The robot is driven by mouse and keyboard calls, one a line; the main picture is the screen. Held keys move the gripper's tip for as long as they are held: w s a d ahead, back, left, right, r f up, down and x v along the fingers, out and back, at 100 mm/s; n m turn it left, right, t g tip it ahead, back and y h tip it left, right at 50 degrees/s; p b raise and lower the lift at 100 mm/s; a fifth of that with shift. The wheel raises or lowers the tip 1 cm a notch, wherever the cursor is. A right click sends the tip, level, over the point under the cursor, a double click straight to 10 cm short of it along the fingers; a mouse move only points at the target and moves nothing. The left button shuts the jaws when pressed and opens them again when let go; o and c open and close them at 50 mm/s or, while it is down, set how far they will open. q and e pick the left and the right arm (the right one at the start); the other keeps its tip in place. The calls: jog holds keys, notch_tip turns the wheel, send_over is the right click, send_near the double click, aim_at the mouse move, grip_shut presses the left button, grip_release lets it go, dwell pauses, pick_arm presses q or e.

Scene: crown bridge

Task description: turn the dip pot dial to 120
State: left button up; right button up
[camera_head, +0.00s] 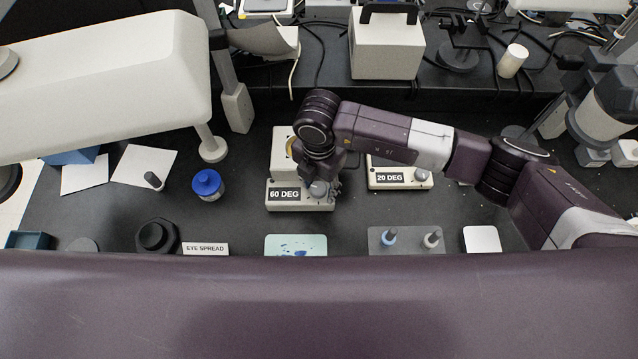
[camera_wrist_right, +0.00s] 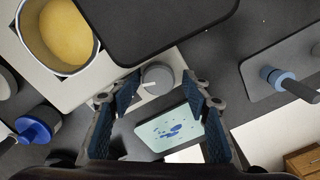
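The dip pot unit (camera_head: 283,158) is a pale box with a black label reading 60 DEG (camera_head: 284,195) on its front. In the right wrist view its round pot (camera_wrist_right: 62,32) holds something yellow. The grey dial (camera_head: 318,188) is at the right of the label; in the right wrist view the dial (camera_wrist_right: 158,76) has a white pointer mark. My right gripper (camera_head: 322,182) is pointed down over the dial. In the right wrist view its fingers (camera_wrist_right: 162,84) are apart, one on each side of the dial; contact cannot be told. My left gripper is not in view.
A second unit (camera_head: 400,176) reading 20 DEG stands to the right. A blue-capped jar (camera_head: 207,184) stands to the left. In front lie a teal card (camera_head: 296,246) with blue marks and a grey tray (camera_head: 406,241) with small pegs. A lamp-like white arm (camera_head: 110,85) hangs at upper left.

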aim_at(319, 188)
jog(key=shift+w, duration=0.15)
jog(key=shift+a+r, duration=0.1)
jog(key=shift+r, duration=3.9)
